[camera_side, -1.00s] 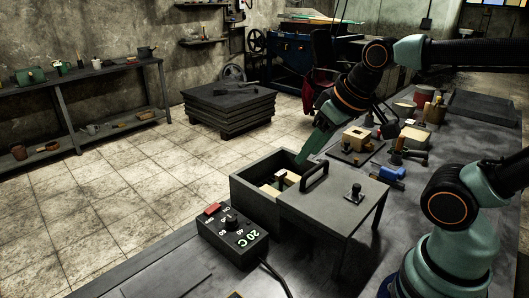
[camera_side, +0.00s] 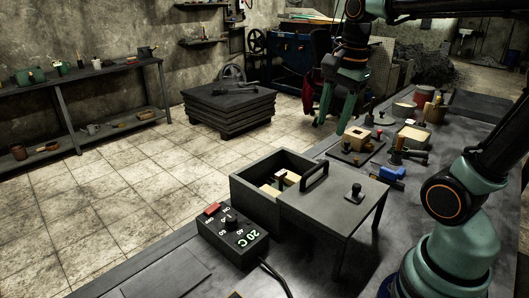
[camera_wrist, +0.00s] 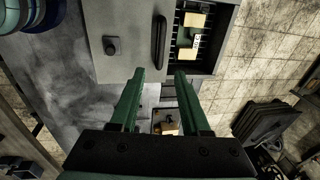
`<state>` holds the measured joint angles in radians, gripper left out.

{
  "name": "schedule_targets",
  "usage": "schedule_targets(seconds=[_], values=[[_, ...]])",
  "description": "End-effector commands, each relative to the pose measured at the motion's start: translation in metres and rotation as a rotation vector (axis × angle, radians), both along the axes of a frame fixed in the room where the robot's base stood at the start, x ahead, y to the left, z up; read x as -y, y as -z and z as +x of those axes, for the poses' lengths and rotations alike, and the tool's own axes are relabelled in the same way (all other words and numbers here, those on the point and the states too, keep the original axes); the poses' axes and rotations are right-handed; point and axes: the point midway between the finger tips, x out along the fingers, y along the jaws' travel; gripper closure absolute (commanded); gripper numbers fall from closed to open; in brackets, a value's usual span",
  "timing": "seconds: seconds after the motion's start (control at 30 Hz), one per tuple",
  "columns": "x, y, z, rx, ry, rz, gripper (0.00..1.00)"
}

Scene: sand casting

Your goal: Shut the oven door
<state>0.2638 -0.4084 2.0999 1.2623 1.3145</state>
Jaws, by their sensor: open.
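The oven is a dark grey open-topped box (camera_side: 253,203) in the side view. Its door, a flat grey plate (camera_side: 328,208), lies slid to the right and leaves most of the box uncovered. The door carries a dark bar handle (camera_side: 314,176) and a small knob (camera_side: 354,193). Light blocks (camera_side: 280,181) sit inside the oven. My gripper (camera_side: 332,126) is open and empty, raised behind the oven and away from the door. In the wrist view, the door (camera_wrist: 125,20) and its handle (camera_wrist: 159,44) lie beyond my open fingers (camera_wrist: 160,76).
A control box (camera_side: 233,233) reading 20 C stands in front of the oven. A wooden mould block (camera_side: 357,137) on a dark board, a blue tool (camera_side: 390,174) and other tools crowd the bench behind.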

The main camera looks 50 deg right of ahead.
Motion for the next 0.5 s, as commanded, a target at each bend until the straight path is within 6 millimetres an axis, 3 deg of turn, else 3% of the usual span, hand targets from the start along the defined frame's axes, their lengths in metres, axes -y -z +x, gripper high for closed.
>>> schedule_targets(seconds=[0.5], values=[[-0.001, 0.088, 0.016, -0.004, -0.005, 0.003, 0.53]])
